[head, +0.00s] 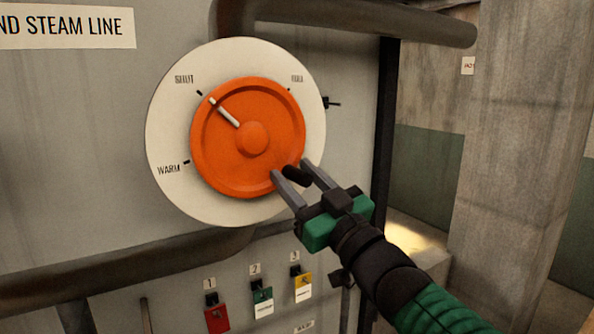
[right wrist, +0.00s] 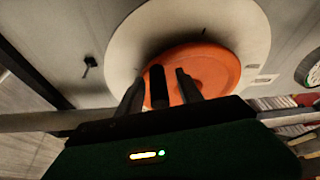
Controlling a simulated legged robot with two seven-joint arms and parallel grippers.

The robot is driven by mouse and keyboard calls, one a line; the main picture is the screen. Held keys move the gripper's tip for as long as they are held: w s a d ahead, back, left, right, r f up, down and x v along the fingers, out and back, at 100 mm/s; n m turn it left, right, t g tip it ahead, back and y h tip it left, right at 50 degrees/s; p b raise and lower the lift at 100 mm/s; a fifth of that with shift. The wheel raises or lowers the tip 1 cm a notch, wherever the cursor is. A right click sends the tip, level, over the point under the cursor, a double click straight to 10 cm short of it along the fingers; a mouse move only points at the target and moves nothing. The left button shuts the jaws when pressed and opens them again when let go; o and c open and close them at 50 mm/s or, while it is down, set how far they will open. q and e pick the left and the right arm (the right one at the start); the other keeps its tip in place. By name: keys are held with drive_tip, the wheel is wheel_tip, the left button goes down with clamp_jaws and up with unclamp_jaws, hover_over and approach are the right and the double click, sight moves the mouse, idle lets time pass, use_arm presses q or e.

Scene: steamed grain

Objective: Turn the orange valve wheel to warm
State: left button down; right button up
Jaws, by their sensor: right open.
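The orange valve wheel (head: 215,160) sits on a round white dial plate (head: 170,125) on a grey panel. Its white pointer (head: 224,111) points up-left at the mark by SHUT. The WARM mark (head: 186,162) is at the lower left; an upper-right label is blurred. A dark knob (head: 297,176) shows at the wheel's lower-right rim. My right gripper (head: 292,170) is open there, its fingers on either side of the knob. In the right wrist view the knob (right wrist: 158,86) stands between the fingers, with the orange wheel (right wrist: 215,70) behind. My left gripper is out of view.
A thick pipe (head: 130,258) runs below the dial, and another pipe (head: 370,22) crosses above it. Red (head: 217,318), green (head: 262,296) and yellow (head: 303,283) tags hang beneath, numbered 1 to 3. A small dark peg (head: 331,103) sticks out right of the dial. A concrete pillar (head: 515,150) stands at right.

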drive_tip(key=shift+d, duration=0.15)
drive_tip(key=shift+c, duration=0.4)
drive_tip(key=shift+w, duration=0.1)
drive_tip(key=c, duration=0.5)
clamp_jaws()
